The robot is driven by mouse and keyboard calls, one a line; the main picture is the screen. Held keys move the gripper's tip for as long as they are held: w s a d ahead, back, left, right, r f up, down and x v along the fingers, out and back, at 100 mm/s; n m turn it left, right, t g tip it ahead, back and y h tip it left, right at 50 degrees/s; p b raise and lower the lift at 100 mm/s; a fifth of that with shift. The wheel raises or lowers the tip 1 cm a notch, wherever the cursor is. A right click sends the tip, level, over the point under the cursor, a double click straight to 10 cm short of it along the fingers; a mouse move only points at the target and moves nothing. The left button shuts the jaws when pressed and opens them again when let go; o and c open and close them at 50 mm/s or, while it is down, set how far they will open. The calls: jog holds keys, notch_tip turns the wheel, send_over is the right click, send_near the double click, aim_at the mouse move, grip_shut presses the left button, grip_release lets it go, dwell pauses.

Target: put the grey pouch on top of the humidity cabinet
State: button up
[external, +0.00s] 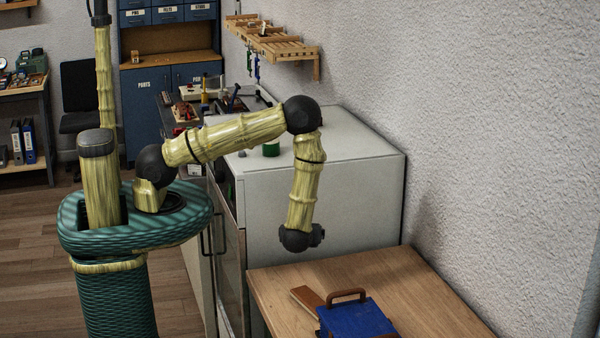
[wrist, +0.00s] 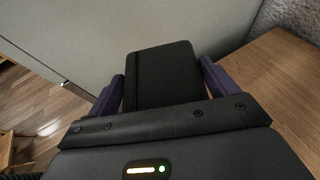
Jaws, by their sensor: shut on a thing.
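The grey pouch (wrist: 163,72) shows in the wrist view as a flat, very dark piece with a seam near its left side. It sits between the two purple fingers of my gripper (wrist: 161,80), which is shut on it. In the external view the end of my arm (external: 302,238) hangs low in front of the cabinet's near side, beside the wooden table. The fingers and pouch cannot be made out there. The humidity cabinet (external: 330,205) is the pale grey box against the wall. Its flat top is well above my gripper.
A small green container (external: 271,150) stands on the cabinet's top, towards the left edge; the right part of the top looks clear. A wooden table (external: 395,280) in front holds a blue case (external: 356,318). A wooden rack (external: 270,38) is on the wall above.

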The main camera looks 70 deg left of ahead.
jog(key=d+m+t, duration=0.1)
jog(key=w+d+m+t+h, duration=0.1)
jog(key=shift+w+d+r+m+t, duration=0.1)
jog(key=shift+w+d+m+t, duration=0.2)
jog(key=shift+d+t, duration=0.1)
jog(key=shift+a, duration=0.1)
jog(key=shift+w+f, duration=0.2)
jog(key=w+d+m+t+h+b, duration=0.2)
jog(key=w+d+m+h+b, duration=0.3)
jog(key=d+b, duration=0.4)
jog(key=w+d+m+t+h+b, duration=0.3)
jog(key=w+d+m+h+b, duration=0.2)
jog(key=d+b, duration=0.5)
jog(key=shift+w+d+f+m+t+h+b, duration=0.4)
jog(key=shift+w+h+b, duration=0.35)
jog(key=shift+b, duration=1.9)
jog(key=shift+a+f, duration=0.1)
jog(key=shift+a, duration=0.05)
jog(key=shift+f, duration=2.85)
